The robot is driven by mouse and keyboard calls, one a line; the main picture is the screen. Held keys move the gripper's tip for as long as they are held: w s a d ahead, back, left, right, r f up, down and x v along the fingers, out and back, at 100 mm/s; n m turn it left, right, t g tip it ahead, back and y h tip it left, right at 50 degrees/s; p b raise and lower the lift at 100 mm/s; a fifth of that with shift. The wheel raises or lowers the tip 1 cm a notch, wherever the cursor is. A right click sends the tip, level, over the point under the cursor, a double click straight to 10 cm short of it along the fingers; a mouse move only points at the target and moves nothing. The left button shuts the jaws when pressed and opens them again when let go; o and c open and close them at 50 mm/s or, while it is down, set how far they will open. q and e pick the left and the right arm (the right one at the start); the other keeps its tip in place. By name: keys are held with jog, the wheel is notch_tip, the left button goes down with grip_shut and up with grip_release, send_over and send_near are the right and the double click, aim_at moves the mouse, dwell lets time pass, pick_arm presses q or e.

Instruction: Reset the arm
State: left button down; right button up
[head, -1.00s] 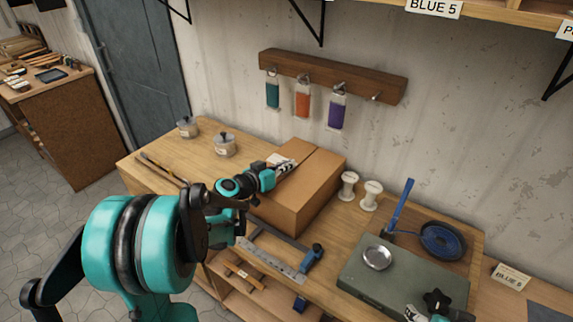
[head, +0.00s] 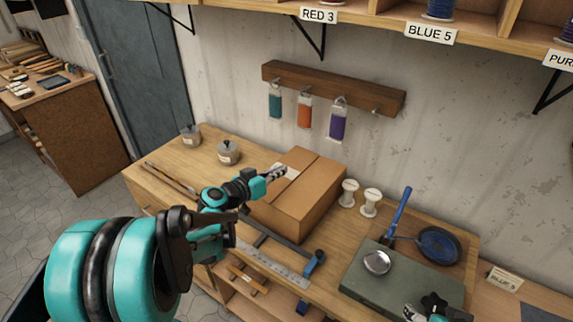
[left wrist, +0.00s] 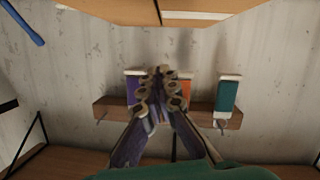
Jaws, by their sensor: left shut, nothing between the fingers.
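My left gripper (head: 276,171) is shut and empty in the head view. In that picture it lies in front of the cardboard box (head: 318,187), near the box's left edge; I cannot tell if it touches. In the left wrist view the shut fingers (left wrist: 160,85) point towards the wall, in front of the hanging tags. That view looks upside down. My right gripper shows only in part at the bottom right of the head view (head: 425,310), and its jaws are unclear.
The wooden bench carries two lidded jars (head: 228,152), white spools (head: 371,202), a metal square (head: 272,262) and a green-grey slab (head: 385,285) with a small dish (head: 377,262). A peg rail (head: 350,88) with teal, orange and purple tags hangs on the wall, under a labelled shelf (head: 380,25).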

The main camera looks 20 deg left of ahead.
pick_arm(q)
jog(key=v, duration=0.4)
jog(key=shift+s+p, duration=0.1)
jog(key=shift+p, duration=0.2)
jog(key=shift+d+f, duration=0.1)
jog(key=shift+d, duration=0.2)
jog(key=s+d+f+g+b, duration=0.1)
jog(key=s+d+f+g, duration=0.3)
jog(key=s+d, duration=0.45)
jog(key=s+d+f+g+y+b, duration=0.1)
jog(key=s+f+y, duration=0.1)
jog(key=s, duration=0.4)
jog(key=s+d+f+g+y, duration=0.1)
jog(key=s+f+g+y, duration=0.1)
jog(key=s, duration=0.4)
jog(key=shift+s+d+f+n+g+b, duration=0.25)
jog(key=shift+s+d+n+g+b, duration=0.05)
jog(key=shift+b, duration=0.05)
